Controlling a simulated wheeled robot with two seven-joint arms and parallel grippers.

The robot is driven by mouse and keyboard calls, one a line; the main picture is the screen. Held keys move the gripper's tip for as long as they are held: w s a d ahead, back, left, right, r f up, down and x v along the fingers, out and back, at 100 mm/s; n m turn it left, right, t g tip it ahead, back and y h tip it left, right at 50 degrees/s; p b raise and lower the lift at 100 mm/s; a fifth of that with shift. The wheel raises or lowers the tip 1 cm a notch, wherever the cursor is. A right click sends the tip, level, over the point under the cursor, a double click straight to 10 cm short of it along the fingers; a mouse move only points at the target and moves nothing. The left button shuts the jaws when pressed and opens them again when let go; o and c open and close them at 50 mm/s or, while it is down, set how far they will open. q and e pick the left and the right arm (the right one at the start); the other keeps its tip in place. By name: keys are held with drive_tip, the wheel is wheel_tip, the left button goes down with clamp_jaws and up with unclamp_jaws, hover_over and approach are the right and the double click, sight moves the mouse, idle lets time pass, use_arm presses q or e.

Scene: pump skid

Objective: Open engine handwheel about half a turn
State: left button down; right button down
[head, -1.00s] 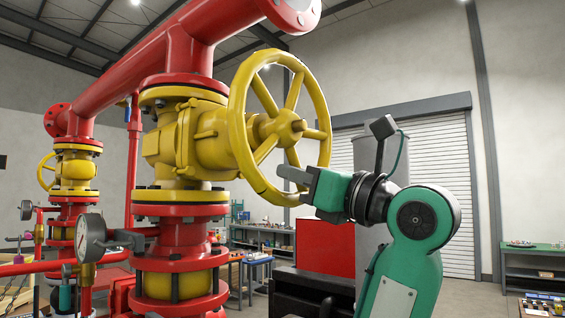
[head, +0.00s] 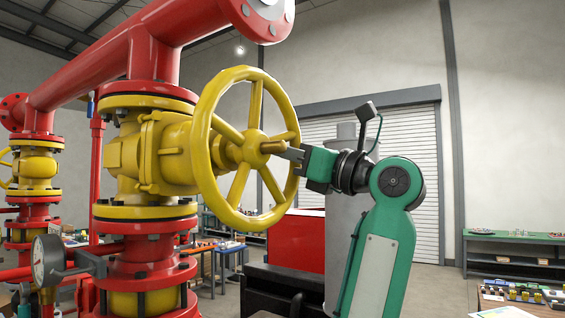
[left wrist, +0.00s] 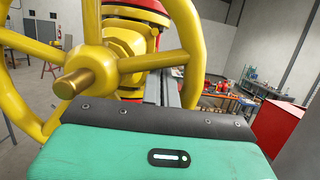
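The yellow handwheel (head: 206,187) stands upright on the yellow valve body at the middle left of the head view. Its hub and spindle end face right. In the left wrist view the handwheel (left wrist: 185,32) fills the upper left, close by. My left gripper (head: 291,156), on the green arm, has its grey fingers at the wheel's right rim, just right of the spindle end. They overlap the rim in the picture. My right gripper is out of view.
A thick red pipe (head: 100,62) runs above the valve. A pressure gauge (head: 47,261) stands at the lower left. A red cabinet (head: 297,238) stands behind my arm. A green workbench (head: 515,238) is far right, near the roller door (head: 420,165).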

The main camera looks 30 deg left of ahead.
sight(283, 136)
use_arm(q)
drive_tip(key=r, duration=0.2)
drive_tip(key=shift+s+d+r, duration=0.1)
drive_tip(key=shift+s+r, duration=0.2)
drive_tip(key=shift+r, duration=0.1)
drive_tip(key=shift+s+r, duration=0.35)
drive_tip(key=shift+r, duration=0.3)
drive_tip(key=b+v, duration=0.1)
drive_tip(key=v, duration=0.8)
drive_tip(key=shift+w+f, duration=0.2)
drive_tip(key=shift+f, duration=0.1)
